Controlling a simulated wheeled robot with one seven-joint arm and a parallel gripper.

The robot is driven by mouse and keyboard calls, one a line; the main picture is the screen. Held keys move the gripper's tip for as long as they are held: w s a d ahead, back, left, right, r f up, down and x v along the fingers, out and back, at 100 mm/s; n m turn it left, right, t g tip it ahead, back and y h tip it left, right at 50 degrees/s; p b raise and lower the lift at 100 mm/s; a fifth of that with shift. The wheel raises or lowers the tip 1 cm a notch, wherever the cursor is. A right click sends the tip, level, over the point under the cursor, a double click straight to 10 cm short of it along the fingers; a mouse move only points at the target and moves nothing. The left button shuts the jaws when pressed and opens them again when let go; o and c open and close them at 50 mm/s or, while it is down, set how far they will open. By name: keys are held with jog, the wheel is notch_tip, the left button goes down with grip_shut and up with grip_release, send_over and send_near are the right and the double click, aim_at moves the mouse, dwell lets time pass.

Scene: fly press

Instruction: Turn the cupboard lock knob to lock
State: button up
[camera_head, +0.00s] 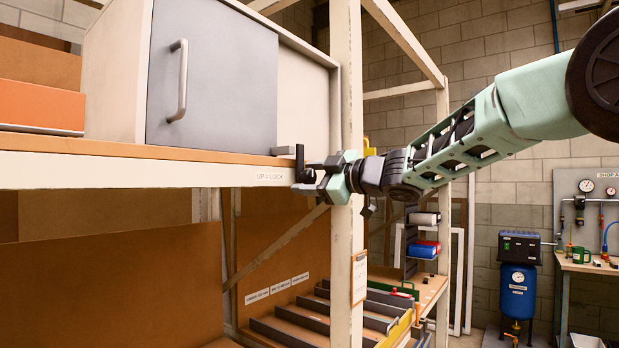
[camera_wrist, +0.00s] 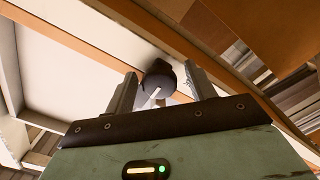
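The lock knob is a dark round knob with a white mark (camera_wrist: 158,77) in the wrist view. It sits between my gripper's two grey fingers (camera_wrist: 160,84), which are apart, with a visible gap on each side. The knob is hard to tell from the dark fingers there. The cupboard (camera_head: 118,75) stands on the shelf above, with a grey door (camera_head: 225,70) and a bar handle (camera_head: 180,80).
A cream upright post (camera_head: 347,90) stands close by my gripper. An orange box (camera_head: 40,105) lies on the shelf (camera_head: 120,148) at the left. A lower rack (camera_head: 320,315) with dark dividers is below. A blue tank (camera_head: 517,290) stands at the far right.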

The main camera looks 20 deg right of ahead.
jog(key=b+v, duration=0.4)
jog(key=v, duration=1.3)
jog(key=shift+s, duration=0.1)
jog(key=a+f+m+g+h, duration=0.1)
jog(key=a+f+m+h, duration=0.25)
jog(key=a+f, duration=0.45)
jog(key=a+f+m+g+h, duration=0.25)
jog(key=a+f+m, duration=0.2)
jog(key=f, duration=0.75)
jog(key=s+a+f+m+g+h, duration=0.1)
jog(key=s+a+f+g, duration=0.1)
jog(key=s+f, duration=0.45)
jog(key=s+a+f+g+h, duration=0.1)
jog(key=s+f+g, duration=0.2)
jog(key=s+f, duration=0.35)
jog(key=s+f+g+h, duration=0.1)
jog(key=s+f+g, duration=0.2)
jog(key=s, duration=0.4)
jog(key=s+f+g+h, duration=0.1)
jog(key=s+f+g, duration=0.2)
jog(key=s, duration=0.5)
jog(key=shift+s+a+f, duration=0.25)
jog(key=shift+a+f, duration=0.1)
jog(key=shift+f, duration=0.5)
